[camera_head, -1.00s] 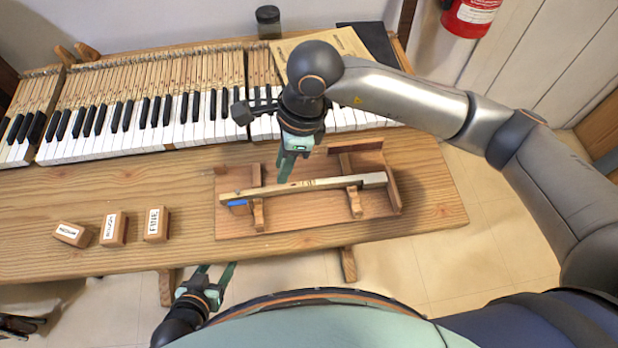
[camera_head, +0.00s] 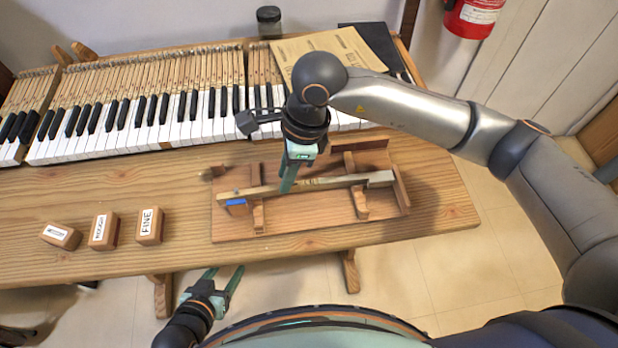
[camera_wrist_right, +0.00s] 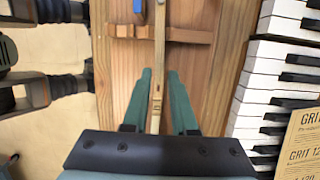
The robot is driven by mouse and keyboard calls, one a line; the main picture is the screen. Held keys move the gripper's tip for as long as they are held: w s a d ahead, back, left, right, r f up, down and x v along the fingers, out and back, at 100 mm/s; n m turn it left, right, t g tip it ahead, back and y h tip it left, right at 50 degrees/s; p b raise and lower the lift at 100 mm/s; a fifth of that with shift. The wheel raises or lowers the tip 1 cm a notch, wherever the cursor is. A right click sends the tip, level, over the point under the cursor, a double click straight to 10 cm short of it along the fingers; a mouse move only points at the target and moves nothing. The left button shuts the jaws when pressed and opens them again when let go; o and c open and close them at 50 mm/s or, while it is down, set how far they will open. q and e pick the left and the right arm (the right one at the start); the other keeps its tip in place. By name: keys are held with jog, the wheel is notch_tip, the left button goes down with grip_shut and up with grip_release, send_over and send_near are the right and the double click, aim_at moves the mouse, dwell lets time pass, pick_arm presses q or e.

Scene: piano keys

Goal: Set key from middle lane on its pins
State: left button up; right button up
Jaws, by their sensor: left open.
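A long wooden piano key (camera_head: 335,182) with a pale grey end lies on the supports of a wooden jig board (camera_head: 305,226). It also shows in the right wrist view (camera_wrist_right: 159,45). My right gripper (camera_head: 287,188) points down at the key's middle. In the right wrist view its two green fingers (camera_wrist_right: 160,80) are open, one on each side of the key, with gaps visible. The finger tips partly hide the key in the head view. My left gripper (camera_head: 224,272) is open and empty in front of the bench, away from the key.
A blue piece (camera_head: 236,202) sits by the key's left end. Several labelled blocks, one marked FINE (camera_head: 149,226), stand on the bench at left. The keyboard (camera_head: 140,120) runs along the back, with a grit sheet (camera_head: 300,55) behind. Bare bench lies between blocks and jig.

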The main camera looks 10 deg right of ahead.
jog(key=shift+d+b+x, duration=0.2)
jog(key=shift+b+x, duration=0.65)
jog(key=shift+b, duration=0.05)
grip_shut()
jog(key=shift+w, duration=0.1)
dwell(1.4)
